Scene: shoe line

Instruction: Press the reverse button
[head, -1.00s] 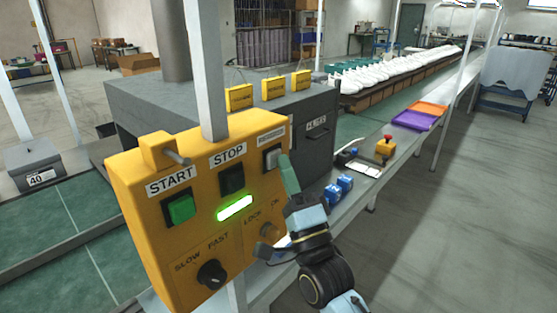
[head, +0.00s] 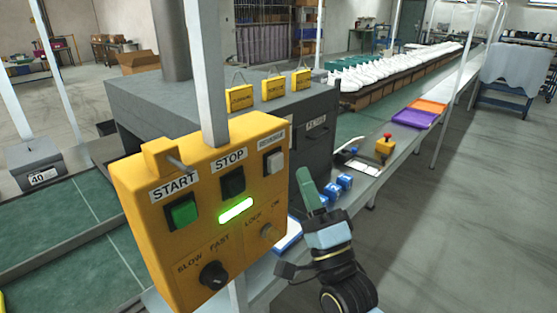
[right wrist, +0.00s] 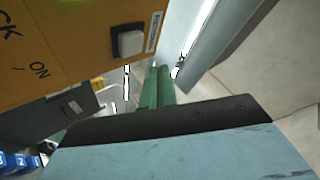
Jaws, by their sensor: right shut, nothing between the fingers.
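The yellow control box (head: 165,245) faces me in the head view. It has a green START button (head: 182,211), a black STOP button (head: 232,181), and a white button (head: 275,162) at the upper right under a small label I cannot read clearly. That white button also shows in the right wrist view (right wrist: 128,41). A green light bar (head: 235,210) glows below STOP. My right gripper (head: 306,180) has green fingers, shut and empty. It is apart from the box, to the right of the white button. My left gripper is not in view.
Blue blocks (head: 337,187) and a yellow box with a red button (head: 385,146) stand on the bench to the right. A grey machine (head: 140,105) is behind the box.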

